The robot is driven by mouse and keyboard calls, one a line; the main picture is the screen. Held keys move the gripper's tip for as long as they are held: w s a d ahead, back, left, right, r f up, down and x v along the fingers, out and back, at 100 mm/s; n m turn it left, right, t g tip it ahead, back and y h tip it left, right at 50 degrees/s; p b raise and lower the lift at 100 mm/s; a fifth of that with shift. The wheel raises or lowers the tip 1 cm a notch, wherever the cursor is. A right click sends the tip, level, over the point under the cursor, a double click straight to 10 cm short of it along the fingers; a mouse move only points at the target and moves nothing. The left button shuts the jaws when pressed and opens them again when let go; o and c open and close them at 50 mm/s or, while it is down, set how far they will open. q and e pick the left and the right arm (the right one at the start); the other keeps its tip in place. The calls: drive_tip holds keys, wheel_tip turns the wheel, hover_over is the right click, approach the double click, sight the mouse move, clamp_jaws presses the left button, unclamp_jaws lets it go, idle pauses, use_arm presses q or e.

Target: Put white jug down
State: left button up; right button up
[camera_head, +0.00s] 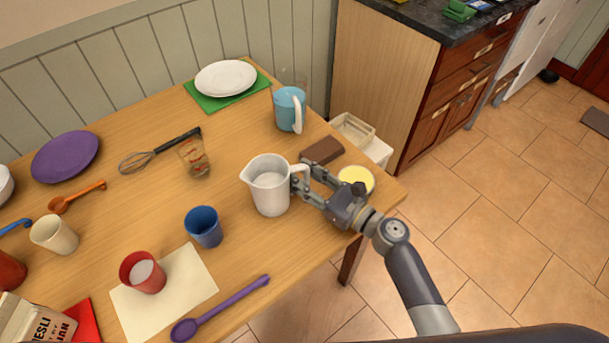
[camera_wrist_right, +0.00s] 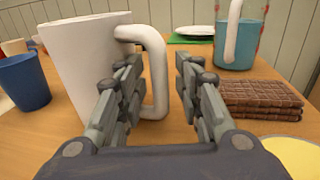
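The white jug (camera_head: 268,187) stands upright on the wooden table near its right end, and it appears to rest on the tabletop. It fills the left of the right wrist view (camera_wrist_right: 84,75). Its handle (camera_wrist_right: 158,80) points towards my right gripper (camera_head: 306,182). In the right wrist view the two fingers of this gripper (camera_wrist_right: 158,68) are spread apart, with the handle between them. A gap shows between the handle and the right finger. Whether the left finger touches the handle I cannot tell. My left gripper is not in view.
Beside the gripper are a chocolate-brown block (camera_head: 322,150) and a yellow-filled bowl (camera_head: 356,179). A light-blue jug (camera_head: 289,108) stands behind. A blue cup (camera_head: 204,227) and a glass (camera_head: 194,158) stand left of the white jug. Bare tabletop lies in front of it.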

drive_tip(key=shift+r, duration=0.2)
drive_tip(key=v, duration=0.5)
drive_tip(key=b+v, duration=0.1)
drive_tip(key=v, duration=0.4)
drive_tip(key=shift+s+d+f, duration=0.2)
drive_tip(key=shift+s+d, duration=0.05)
drive_tip(key=shift+s+d+r, duration=0.1)
drive_tip(key=shift+s+d, duration=0.35)
drive_tip(key=shift+d, duration=0.05)
